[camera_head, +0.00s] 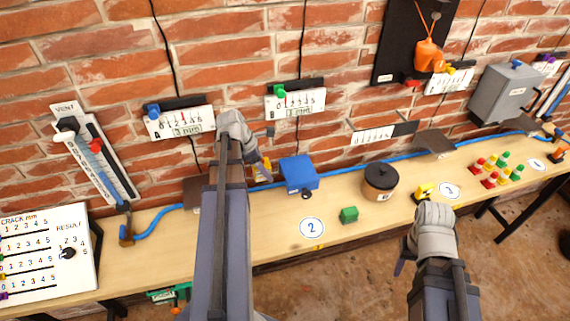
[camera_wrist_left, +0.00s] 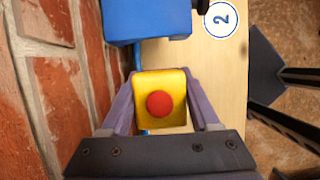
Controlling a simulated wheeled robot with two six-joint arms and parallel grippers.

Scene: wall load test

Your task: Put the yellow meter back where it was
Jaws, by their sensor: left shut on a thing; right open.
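The yellow meter (camera_wrist_left: 178,82), a small yellow block with a red round button, is held between the fingers of my left gripper (camera_wrist_left: 160,98). In the head view the meter (camera_head: 263,170) shows partly behind my left gripper (camera_head: 259,168), just left of a blue box and close to the wall. I cannot tell whether it touches the table. My right gripper (camera_head: 405,254) is in front of the table's edge, away from the objects; its fingers are mostly hidden by its wrist.
The blue box (camera_head: 299,173) stands beside the left gripper, also close in the wrist view (camera_wrist_left: 150,18). A blue hose (camera_head: 345,169) runs along the wall.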

